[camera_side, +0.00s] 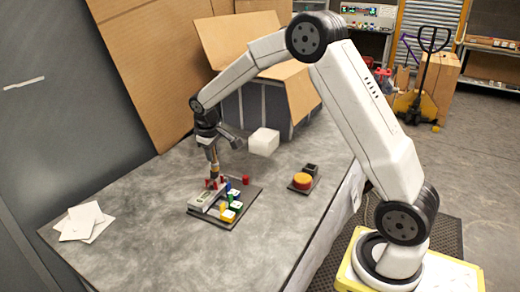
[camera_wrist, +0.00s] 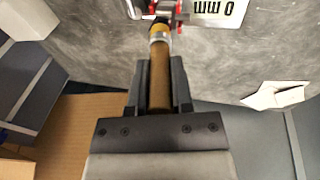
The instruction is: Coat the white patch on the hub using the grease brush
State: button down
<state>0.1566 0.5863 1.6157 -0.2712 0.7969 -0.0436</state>
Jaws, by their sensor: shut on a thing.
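My gripper (camera_wrist: 158,85) is shut on the brown handle of the grease brush (camera_wrist: 160,65). The brush has a pale metal ferrule, and its tip points away from the gripper, near grey and red parts at the top edge of the wrist view. In the side view my gripper (camera_side: 211,141) holds the brush (camera_side: 213,168) pointing down over a dark board (camera_side: 241,214) that bears small coloured blocks. Whether the tip touches anything is too small to tell. I cannot clearly make out the hub or its white patch.
A white block (camera_side: 264,141) and a round orange-red piece on a dark plate (camera_side: 302,181) are to the right. White sheets (camera_side: 82,222) lie left. The front of the table is clear.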

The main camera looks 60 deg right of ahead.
jog(key=shift+d+f, duration=0.1)
jog(key=shift+d, duration=0.2)
jog(key=shift+w, duration=0.4)
jog(key=shift+w+a, duration=0.1)
jog(key=shift+w, duration=0.2)
dwell(0.3)
jog(key=shift+w+a, duration=0.1)
jog(key=shift+a, duration=0.2)
jog(key=shift+a, duration=0.25)
dwell(0.5)
jog(key=shift+s+a, duration=0.1)
jog(key=shift+s, duration=0.35)
jog(key=shift+s, duration=0.3)
jog(key=shift+s+d, duration=0.1)
jog(key=shift+d, duration=0.35)
jog(key=shift+d, duration=0.3)
dwell(0.4)
